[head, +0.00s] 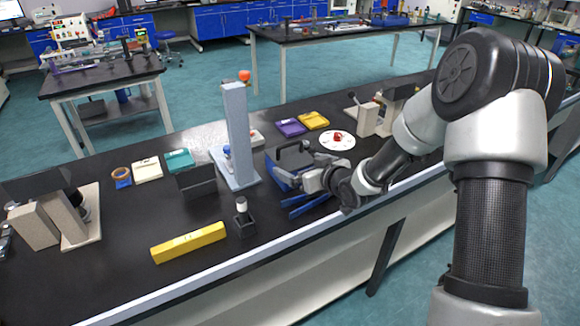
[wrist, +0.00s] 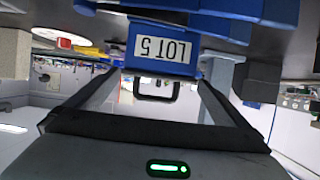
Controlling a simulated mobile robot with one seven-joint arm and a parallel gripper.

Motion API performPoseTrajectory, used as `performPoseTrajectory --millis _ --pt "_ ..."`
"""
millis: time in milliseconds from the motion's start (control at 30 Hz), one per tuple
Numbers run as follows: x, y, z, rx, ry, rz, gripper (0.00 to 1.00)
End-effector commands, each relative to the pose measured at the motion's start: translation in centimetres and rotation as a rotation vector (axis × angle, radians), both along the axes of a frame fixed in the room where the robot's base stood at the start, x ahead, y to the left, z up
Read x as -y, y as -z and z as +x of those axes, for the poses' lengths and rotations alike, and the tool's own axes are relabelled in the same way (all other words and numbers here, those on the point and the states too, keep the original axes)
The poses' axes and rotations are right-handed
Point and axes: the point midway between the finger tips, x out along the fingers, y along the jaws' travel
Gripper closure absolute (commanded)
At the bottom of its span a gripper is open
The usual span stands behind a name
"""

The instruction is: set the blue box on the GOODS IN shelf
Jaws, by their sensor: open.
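The blue box (head: 278,174) stands on the black bench, right of the tall grey column, partly hidden by my gripper. In the wrist view, the blue box (wrist: 160,49) carries a white label that reads LOT 5, upside down. A black loop handle (wrist: 157,89) shows at the box, between my fingers in the picture. My gripper (head: 291,183) is at the box's near side; in the wrist view, my gripper (wrist: 163,84) has its fingers spread apart. I cannot tell whether they touch the box. No GOODS IN lettering can be read in either view.
The grey column (head: 238,135) stands close left of the box. A blue piece (head: 309,204) lies at the bench's front edge. A yellow bar (head: 188,242), a small black stand (head: 243,221) and a white disc (head: 337,140) are nearby. Free bench shows at the front left.

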Motion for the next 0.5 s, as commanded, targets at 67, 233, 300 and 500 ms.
performPoseTrajectory --millis 67,233,300,500 --pt "-0.7 0.6 1.0 -0.002 -0.001 0.001 0.00" --pt "-1.3 1.0 2.0 -0.001 0.000 -0.001 0.00" --pt "-1.5 1.2 2.3 -0.001 0.000 -0.001 0.00" --pt "-2.8 2.7 4.5 -0.001 0.000 0.000 0.00"
